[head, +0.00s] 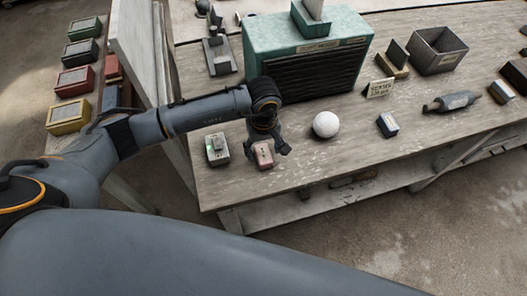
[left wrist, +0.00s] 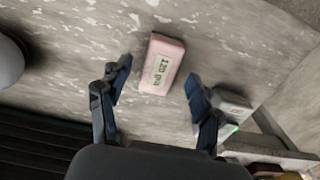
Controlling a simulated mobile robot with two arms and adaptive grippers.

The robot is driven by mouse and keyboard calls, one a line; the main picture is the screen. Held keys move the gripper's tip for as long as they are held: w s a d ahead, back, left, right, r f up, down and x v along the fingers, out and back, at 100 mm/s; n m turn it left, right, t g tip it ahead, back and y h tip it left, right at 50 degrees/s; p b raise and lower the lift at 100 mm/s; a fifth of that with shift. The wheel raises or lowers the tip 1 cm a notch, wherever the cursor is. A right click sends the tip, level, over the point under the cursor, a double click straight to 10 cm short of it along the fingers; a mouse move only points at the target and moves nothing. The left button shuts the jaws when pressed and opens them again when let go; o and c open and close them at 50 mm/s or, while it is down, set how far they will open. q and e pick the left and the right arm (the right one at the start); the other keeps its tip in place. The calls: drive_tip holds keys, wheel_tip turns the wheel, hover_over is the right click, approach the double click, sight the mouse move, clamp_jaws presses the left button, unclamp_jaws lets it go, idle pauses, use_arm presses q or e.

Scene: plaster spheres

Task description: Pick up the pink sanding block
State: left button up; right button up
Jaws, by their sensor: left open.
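The pink sanding block (head: 264,155) lies on the worn wooden workbench (head: 330,150) near its front left edge. My left gripper (head: 268,147) points down right beside and above the block in the head view. Its two fingers also show in the left wrist view (left wrist: 158,77), open, with nothing between their pads. I cannot tell whether a finger touches the block. My right gripper is not in view.
A small grey device with a green light (head: 217,149) stands left of the block. A large teal box (head: 306,50) stands behind. Bare bench lies in front of the sphere.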

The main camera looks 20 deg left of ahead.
use_arm(q)
drive_tip(key=shift+f, duration=0.6)
drive_tip(key=c, duration=1.3)
drive_tip(key=shift+o, duration=0.2)
drive_tip(key=shift+r+b, duration=0.5)
drive_tip(key=shift+b, duration=0.05)
drive_tip(key=s+d+r+b, duration=0.6)
drive_tip(key=s+d+r, duration=0.1)
drive_tip(key=d+r, duration=0.4)
drive_tip(key=shift+s+d+r, duration=0.35)
drive_tip(key=shift+d+r, duration=0.05)
drive_tip(key=shift+r, duration=0.15)
